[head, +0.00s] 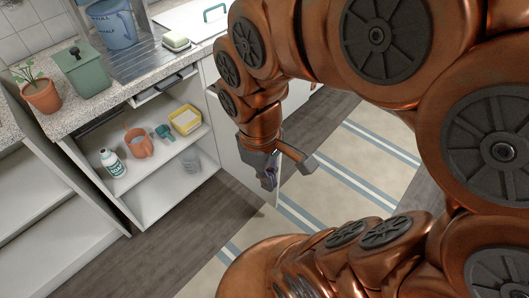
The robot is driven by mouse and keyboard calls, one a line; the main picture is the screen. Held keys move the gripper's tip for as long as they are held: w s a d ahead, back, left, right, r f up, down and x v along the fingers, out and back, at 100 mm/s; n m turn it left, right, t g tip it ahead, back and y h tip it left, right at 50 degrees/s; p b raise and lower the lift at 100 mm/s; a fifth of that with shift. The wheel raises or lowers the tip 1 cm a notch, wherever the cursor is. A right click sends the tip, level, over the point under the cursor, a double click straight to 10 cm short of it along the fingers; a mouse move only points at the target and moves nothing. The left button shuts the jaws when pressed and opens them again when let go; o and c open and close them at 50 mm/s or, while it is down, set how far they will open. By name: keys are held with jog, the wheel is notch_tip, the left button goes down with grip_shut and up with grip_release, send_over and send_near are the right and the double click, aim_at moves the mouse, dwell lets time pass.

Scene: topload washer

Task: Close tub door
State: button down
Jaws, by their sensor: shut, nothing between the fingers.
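No tub door or washer can be made out for certain in the head view; my copper arm covers much of the right side. A white panel with a teal handle (208,18) lies at the top of the view on the counter, partly cut off; I cannot tell whether it is a lid. My gripper (270,181) points down in front of a white upright panel (232,140) at the right end of the open shelves. It is shut and holds nothing. Whether it touches the panel cannot be told.
The counter (50,122) carries a potted plant (42,96), a green canister (82,70), a blue bucket (112,24) and a sponge (176,41). A striped rug (345,180) lies on the floor.

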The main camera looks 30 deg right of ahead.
jog(key=w+d+f+n+t+h+b, duration=0.1)
jog(key=w+d+f+n+b, duration=0.7)
jog(key=w+f, duration=0.35)
jog(key=w+d+f+n+t+h+b, duration=0.1)
jog(key=w+d+f+n+b, duration=0.6)
jog(key=w+f+n+b, duration=0.35)
jog(key=w+d+f+m+b, duration=0.1)
jog(key=w+d+f, duration=0.2)
jog(key=d+f, duration=0.3)
jog(key=x, duration=0.4)
jog(key=shift+a+f, duration=0.15)
jog(key=shift+a, duration=0.05)
jog(key=shift+w+d, duration=0.1)
jog(key=shift+w, duration=0.05)
